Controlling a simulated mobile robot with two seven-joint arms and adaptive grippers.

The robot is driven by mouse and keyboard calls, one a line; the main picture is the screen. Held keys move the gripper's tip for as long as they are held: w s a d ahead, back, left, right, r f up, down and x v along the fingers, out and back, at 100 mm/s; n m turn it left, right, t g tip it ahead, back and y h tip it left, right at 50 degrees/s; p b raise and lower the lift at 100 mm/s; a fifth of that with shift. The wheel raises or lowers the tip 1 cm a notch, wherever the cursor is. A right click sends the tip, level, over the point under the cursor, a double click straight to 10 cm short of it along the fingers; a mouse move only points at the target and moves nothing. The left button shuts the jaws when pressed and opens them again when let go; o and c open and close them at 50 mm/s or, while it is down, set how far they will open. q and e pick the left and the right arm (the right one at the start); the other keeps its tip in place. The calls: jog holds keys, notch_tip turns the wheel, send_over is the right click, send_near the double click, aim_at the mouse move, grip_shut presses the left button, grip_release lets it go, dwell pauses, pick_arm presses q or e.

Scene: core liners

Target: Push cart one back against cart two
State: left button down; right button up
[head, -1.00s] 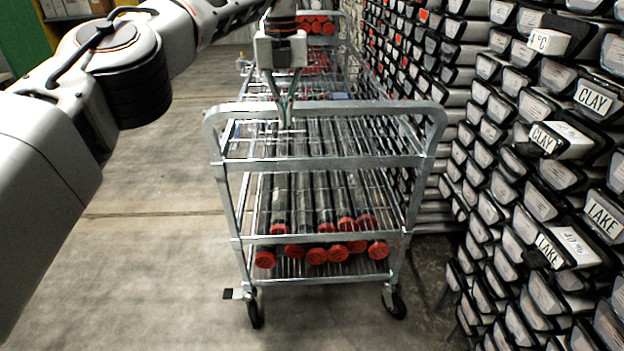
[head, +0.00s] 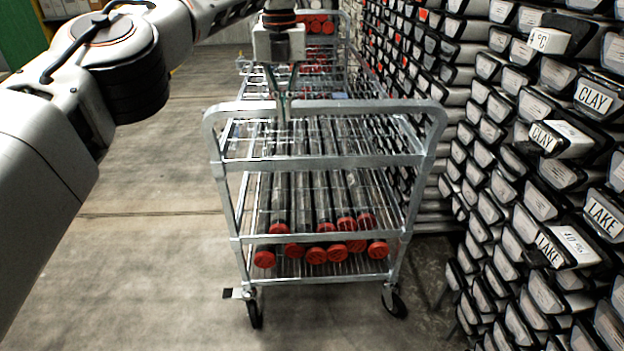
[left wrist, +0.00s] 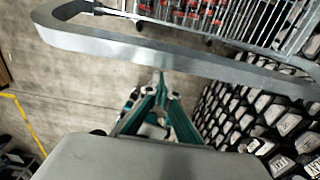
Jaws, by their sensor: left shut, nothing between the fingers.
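The near cart (head: 318,163), a grey metal cart with wire shelves, stands upright on casters with its handle bar facing me. Dark tubes with red caps (head: 320,254) lie on its lower shelf. A second cart (head: 342,40) with red-capped tubes on top stands behind it, largely hidden; I cannot tell the gap between them. My left gripper (head: 282,124) is shut and empty, pointing down at the near cart's handle bar, left of its middle. In the left wrist view its fingertips (left wrist: 160,84) are on the near side of the bar (left wrist: 150,47); contact is unclear. My right gripper is not in view.
A wall of stacked core boxes (head: 520,180) with labels such as CLAY and LAKE runs close along the carts' right side. The concrete floor (head: 150,250) to the left is clear. A green-framed rack (head: 18,35) stands at the far left.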

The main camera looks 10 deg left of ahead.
pick_arm(q)
notch_tip(320, 180, up, 6)
jog(key=b, duration=0.5)
jog(key=shift+b, duration=0.3)
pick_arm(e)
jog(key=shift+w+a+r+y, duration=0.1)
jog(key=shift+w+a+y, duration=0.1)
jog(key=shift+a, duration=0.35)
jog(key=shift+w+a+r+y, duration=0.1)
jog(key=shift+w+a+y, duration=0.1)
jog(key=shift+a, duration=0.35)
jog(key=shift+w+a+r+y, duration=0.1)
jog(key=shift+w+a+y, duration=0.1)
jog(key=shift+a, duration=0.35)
